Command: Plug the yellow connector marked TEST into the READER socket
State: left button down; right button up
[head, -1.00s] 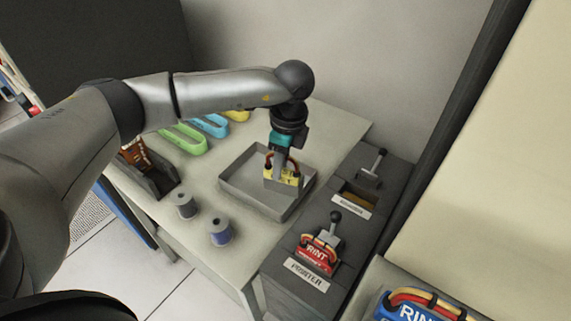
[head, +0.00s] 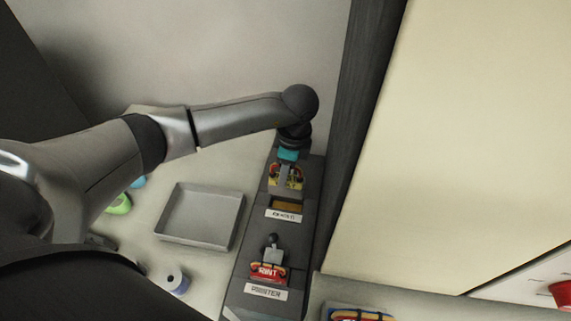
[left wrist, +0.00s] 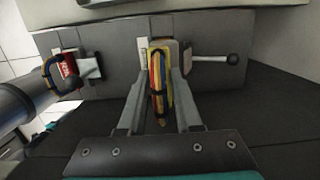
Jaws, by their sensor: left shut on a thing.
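My left gripper (head: 286,168) is shut on the yellow connector (head: 287,183), over the far end of the dark socket unit. In the left wrist view, the connector (left wrist: 158,75) stands between the fingers (left wrist: 156,98), with red, yellow and blue wires along it. Its marking is not readable now. The READER socket (head: 287,205) is a brownish opening behind a white label (head: 284,215) with blurred letters. In the head view the connector appears just beyond this opening and the opening still shows. I cannot tell the gap's height. The socket's lever (left wrist: 222,59) points right in the wrist view. My right gripper is not in view.
The red PRINT connector (head: 268,272) sits in the PRINTER socket, with its lever (head: 273,243) beside it. An empty grey tray (head: 237,222) and a spool (head: 177,280) lie left. A blue connector (head: 345,307) is at the bottom edge. A wall stands close behind.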

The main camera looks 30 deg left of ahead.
aim_at(285, 194)
pick_arm(q)
jog(key=shift+f+b, duration=2.2)
jog(key=shift+f, duration=0.15)
jog(key=shift+p, duration=0.3)
jog(key=shift+f+b, duration=1.45)
jog(key=shift+f, duration=1)
dwell(1.2)
jog(key=c, duration=0.5)
grip_release()
jog(key=r, duration=0.4)
jog(key=d+r+p, duration=0.1)
jog(key=r, duration=0.4)
jog(key=r+p, duration=0.1)
jog(key=r, duration=0.4)
jog(key=shift+w+d, duration=0.2)
jog(key=shift+d, duration=0.15)
jog(key=shift+w+r, duration=0.1)
jog(key=shift+r, duration=0.55)
